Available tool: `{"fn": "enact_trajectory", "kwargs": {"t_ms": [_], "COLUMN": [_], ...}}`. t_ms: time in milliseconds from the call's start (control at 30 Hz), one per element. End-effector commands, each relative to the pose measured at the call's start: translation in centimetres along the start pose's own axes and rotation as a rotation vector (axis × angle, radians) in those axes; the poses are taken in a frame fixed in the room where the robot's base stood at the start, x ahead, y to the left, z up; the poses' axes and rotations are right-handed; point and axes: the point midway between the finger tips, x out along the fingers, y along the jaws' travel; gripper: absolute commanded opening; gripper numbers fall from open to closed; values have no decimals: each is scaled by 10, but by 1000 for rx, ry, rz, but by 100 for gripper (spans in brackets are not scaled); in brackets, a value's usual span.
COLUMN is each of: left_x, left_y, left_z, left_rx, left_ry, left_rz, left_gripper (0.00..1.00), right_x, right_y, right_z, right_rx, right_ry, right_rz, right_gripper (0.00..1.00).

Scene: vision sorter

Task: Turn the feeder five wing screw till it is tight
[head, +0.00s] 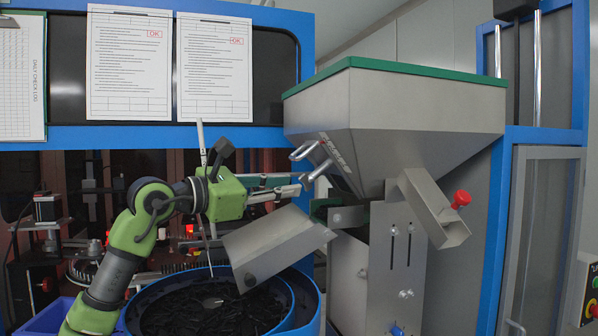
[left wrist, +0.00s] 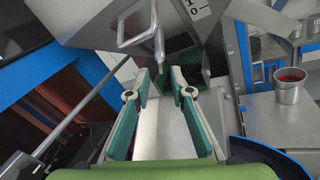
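A bare metal piece with loop-shaped wings (head: 305,151), which looks like the wing screw, sticks out from the lower left face of the grey hopper (head: 400,115). It also shows at the top of the left wrist view (left wrist: 137,27), just beyond the fingertips. No feeder number is readable on it. My left gripper (head: 303,183) is close to the wings and slightly below them. In the left wrist view its two green-padded fingers (left wrist: 160,83) are parted, with nothing held between them. Whether a fingertip touches a wing I cannot tell. My right gripper is not in view.
A tilted metal chute (head: 275,243) lies under my left gripper, above a blue-rimmed bowl (head: 308,302) of dark parts. A spout with a red knob (head: 461,198) is on the hopper's right. A metal bucket (left wrist: 289,86) stands on the right in the left wrist view.

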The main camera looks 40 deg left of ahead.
Motion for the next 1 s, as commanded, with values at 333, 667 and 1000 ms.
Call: {"fn": "enact_trajectory", "kwargs": {"t_ms": [333, 667, 1000], "left_x": [40, 43, 42], "left_y": [0, 0, -2], "left_z": [2, 0, -2], "left_rx": [0, 0, 16], "left_ry": [0, -1, 0], "left_rz": [-1, 0, 12], "left_gripper": [21, 21, 0], "right_x": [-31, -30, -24], "right_y": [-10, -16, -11], "right_z": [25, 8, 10], "right_rx": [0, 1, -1], "right_ry": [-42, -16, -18], "right_rz": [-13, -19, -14], "right_gripper": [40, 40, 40]}}
